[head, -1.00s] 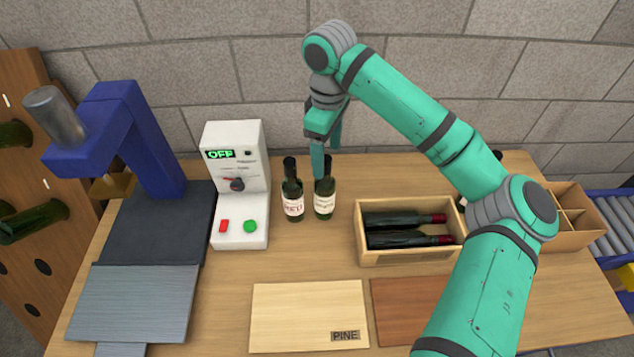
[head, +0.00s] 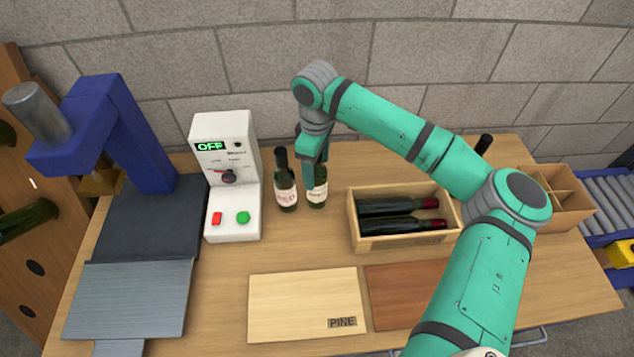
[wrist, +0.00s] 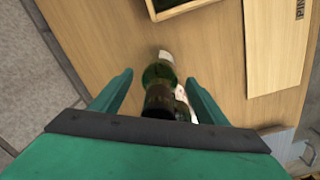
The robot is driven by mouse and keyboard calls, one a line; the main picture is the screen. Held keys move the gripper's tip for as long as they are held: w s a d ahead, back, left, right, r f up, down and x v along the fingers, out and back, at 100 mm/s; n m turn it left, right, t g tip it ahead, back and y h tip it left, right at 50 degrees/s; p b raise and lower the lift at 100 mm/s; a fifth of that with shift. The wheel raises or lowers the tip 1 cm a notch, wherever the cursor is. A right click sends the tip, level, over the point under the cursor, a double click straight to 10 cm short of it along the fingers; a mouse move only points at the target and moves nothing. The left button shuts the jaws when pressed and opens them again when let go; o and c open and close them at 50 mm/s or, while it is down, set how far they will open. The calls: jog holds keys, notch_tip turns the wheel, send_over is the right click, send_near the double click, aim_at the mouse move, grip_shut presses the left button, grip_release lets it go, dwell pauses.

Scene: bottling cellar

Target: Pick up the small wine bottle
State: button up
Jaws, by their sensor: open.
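Two dark green wine bottles stand upright side by side on the table, right of the white control box. The left bottle (head: 285,190) has a white label with red lettering. The right bottle (head: 318,196) has a pale label, and my gripper partly hides its upper part. The two look alike in height, so I cannot tell which is the small one by size. My gripper (head: 313,168) points down over the right bottle, jaws open. In the wrist view, a green bottle (wrist: 160,75) stands between the spread fingers, its dark neck close under the palm.
The control box (head: 232,185) reads OFF. A wooden crate (head: 400,243) with two lying bottles is to the right, a pine board (head: 300,300) in front. Another bottle (head: 484,145) is behind my arm. A blue press (head: 130,130) stands left.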

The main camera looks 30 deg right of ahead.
jog(key=shift+f, duration=0.2)
grip_shut()
jog(key=shift+r, duration=0.15)
